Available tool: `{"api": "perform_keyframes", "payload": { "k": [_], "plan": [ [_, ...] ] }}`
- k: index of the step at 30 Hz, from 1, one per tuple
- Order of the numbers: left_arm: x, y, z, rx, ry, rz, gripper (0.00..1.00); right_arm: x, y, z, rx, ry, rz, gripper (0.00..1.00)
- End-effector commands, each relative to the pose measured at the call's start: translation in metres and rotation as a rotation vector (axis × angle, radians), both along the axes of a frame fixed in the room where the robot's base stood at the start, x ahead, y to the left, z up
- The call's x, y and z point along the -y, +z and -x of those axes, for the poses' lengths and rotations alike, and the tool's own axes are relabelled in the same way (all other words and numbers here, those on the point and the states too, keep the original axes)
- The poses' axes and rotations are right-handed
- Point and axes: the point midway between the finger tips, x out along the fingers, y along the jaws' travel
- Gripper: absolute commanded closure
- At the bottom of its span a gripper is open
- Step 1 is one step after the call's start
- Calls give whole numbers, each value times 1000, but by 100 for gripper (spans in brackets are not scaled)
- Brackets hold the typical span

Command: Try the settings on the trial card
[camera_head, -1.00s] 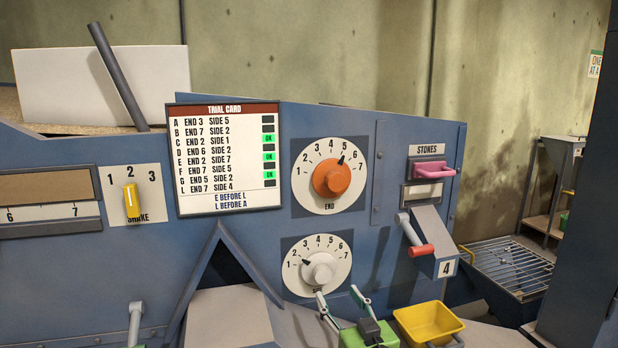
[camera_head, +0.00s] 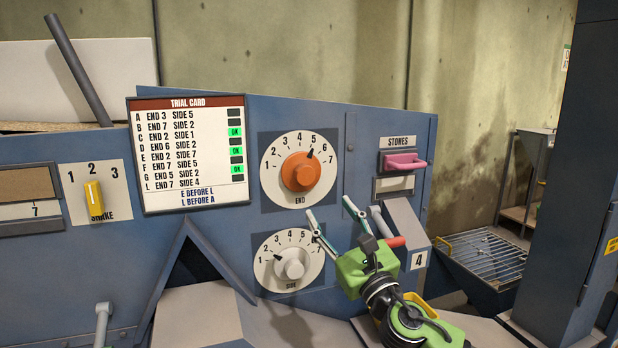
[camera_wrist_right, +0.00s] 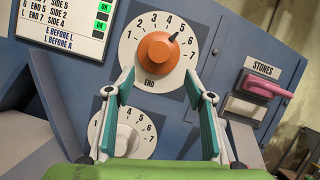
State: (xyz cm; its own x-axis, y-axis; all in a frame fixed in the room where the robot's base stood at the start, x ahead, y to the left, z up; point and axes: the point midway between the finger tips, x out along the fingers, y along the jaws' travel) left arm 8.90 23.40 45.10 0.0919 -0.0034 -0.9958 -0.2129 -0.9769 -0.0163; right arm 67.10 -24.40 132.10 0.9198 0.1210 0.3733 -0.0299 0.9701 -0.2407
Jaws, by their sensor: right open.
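The trial card (camera_head: 190,150) lists END and SIDE pairs; rows C, E and G show green OK lamps, the others dark ones. The orange END knob (camera_head: 301,172) points at 5. The white SIDE knob (camera_head: 289,264) below it appears to point at 2. My right gripper (camera_head: 330,211) is open and empty, its fingertips in front of the panel, below and right of the END dial and apart from both knobs. In the right wrist view the END knob (camera_wrist_right: 157,54) is beyond the open fingers; the SIDE dial (camera_wrist_right: 117,136) is partly hidden. My left gripper is out of view.
A yellow SHAKE switch (camera_head: 94,203) stands left of the card. A pink STONES handle (camera_head: 404,161) and a red-gripped lever (camera_head: 397,242) are right of the dials. A wire grate (camera_head: 485,252) and a dark post (camera_head: 560,190) stand at right.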

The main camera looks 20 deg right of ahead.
Motion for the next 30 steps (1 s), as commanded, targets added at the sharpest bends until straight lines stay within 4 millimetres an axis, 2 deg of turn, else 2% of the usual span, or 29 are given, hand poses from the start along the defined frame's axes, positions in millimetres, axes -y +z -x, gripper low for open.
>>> {"api": "perform_keyframes", "payload": {
  "k": [7,16,22,30],
  "plan": [
    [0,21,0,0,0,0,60,-7,24,-45,1,1,-6,51],
    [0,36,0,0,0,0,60,-13,42,-97,-2,1,-8,51],
    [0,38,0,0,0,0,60,-15,47,-114,-2,2,-8,51],
    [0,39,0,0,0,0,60,-16,48,-118,-2,3,-7,51]
  ]
}}
